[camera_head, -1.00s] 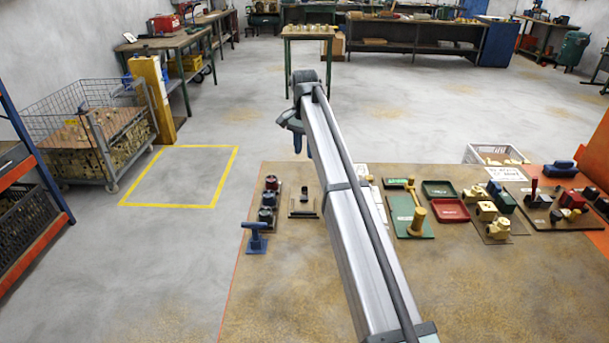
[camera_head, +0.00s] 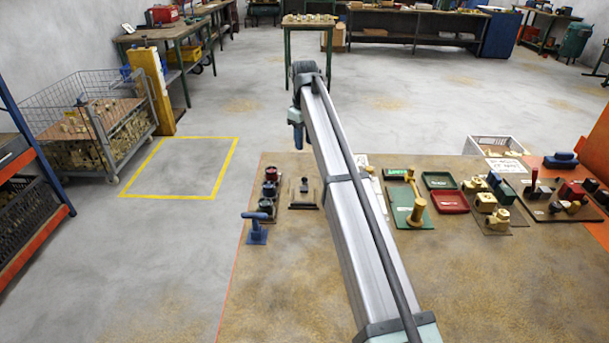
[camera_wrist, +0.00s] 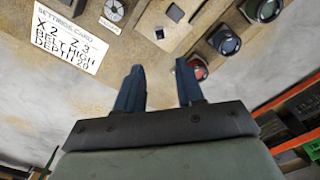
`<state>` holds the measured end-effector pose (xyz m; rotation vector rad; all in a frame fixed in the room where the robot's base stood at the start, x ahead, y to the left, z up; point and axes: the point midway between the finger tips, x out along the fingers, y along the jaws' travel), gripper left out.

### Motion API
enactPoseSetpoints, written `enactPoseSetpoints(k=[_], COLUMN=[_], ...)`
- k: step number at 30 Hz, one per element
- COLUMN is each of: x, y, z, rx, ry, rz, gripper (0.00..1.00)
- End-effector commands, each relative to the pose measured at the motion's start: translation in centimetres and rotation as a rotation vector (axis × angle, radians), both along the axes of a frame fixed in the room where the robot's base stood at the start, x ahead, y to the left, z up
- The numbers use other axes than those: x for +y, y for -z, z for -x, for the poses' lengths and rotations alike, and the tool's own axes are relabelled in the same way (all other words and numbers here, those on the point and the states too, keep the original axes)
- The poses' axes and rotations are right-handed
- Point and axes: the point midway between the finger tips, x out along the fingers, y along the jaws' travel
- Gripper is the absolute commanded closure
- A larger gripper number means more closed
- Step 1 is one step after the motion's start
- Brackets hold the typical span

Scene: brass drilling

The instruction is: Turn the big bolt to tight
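My gripper (camera_wrist: 156,70) shows in the wrist view with two dark blue fingers apart and nothing between them. In the head view my arm reaches away over the bench, and its blue gripper end (camera_head: 297,136) hangs beyond the bench's far edge. A green board (camera_head: 400,196) right of my arm carries a brass upright part (camera_head: 416,214) and a brass bar-like part (camera_head: 413,182). I cannot tell whether either is the big bolt. My gripper is well away from this board, and the board is not recognisable in the wrist view.
Left of my arm are a blue handle (camera_head: 257,229), a strip of round knobs (camera_head: 268,190) and a small slotted plate (camera_head: 303,193). A settings card (camera_wrist: 68,38) shows in the wrist view. The front bench surface is clear.

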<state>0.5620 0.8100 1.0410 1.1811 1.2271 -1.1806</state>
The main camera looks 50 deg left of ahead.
Motion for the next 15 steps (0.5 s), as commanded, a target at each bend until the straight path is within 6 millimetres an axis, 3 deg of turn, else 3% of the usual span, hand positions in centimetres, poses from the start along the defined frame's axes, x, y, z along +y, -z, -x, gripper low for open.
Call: enactPoseSetpoints(k=[5, 15], x=[-0.1, -0.1], y=[1.8, 7.7], z=[0.0, 0.1], rx=[0.001, 0.001], ry=[-0.003, -0.001], rz=[0.002, 0.002], gripper=[0.62, 0.62])
